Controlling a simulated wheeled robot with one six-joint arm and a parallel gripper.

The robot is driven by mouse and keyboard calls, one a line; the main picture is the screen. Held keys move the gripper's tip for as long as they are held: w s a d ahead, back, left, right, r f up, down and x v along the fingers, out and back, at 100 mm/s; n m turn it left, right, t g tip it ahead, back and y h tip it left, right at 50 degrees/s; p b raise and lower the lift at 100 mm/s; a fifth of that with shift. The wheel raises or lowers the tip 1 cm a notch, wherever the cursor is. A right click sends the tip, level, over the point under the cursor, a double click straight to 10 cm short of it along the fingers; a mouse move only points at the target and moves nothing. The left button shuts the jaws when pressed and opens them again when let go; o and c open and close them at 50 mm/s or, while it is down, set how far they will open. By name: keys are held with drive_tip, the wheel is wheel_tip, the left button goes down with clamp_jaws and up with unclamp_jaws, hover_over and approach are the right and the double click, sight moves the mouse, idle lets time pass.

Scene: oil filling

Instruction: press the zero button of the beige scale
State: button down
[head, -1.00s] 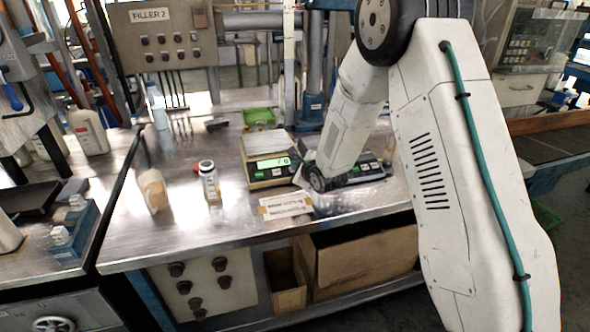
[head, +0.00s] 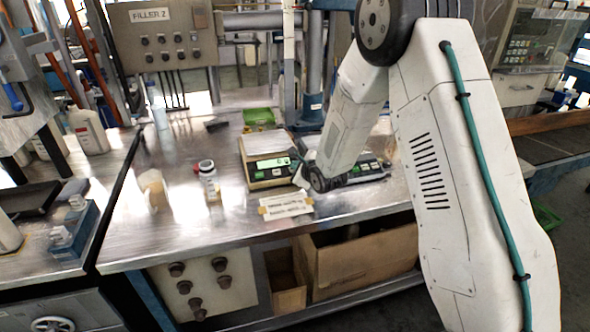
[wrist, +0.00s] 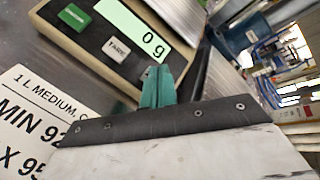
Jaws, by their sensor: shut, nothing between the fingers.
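The beige scale (head: 270,184) stands on the steel bench, left of my arm's end. Its green-lit display (head: 272,163) reads 0. In the wrist view the scale's front panel (wrist: 82,52) shows a display (wrist: 135,28) with "0 g", a pale button marked TARE (wrist: 116,48) and a green button (wrist: 75,16) whose label I cannot read. My gripper (wrist: 158,72) has its teal fingers shut and empty. The fingertips are beside the TARE button, on its right in the picture, near the display's lower edge. I cannot tell whether they touch the panel.
A second, darker scale (head: 370,167) stands to the right, partly behind my arm. A label card (head: 286,206) lies in front of the beige scale. A jar (head: 209,180) and a beaker (head: 153,190) stand to the left. A green tray (head: 258,117) lies behind.

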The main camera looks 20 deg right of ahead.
drive_tip(key=shift+s+r, duration=0.2)
drive_tip(key=shift+r, duration=0.25)
drive_tip(key=r, duration=0.1)
drive_tip(key=s+r, duration=0.1)
drive_tip(key=r, duration=0.2)
drive_tip(key=shift+s+r, duration=0.35)
drive_tip(key=shift+s, duration=0.05)
idle(0.5)
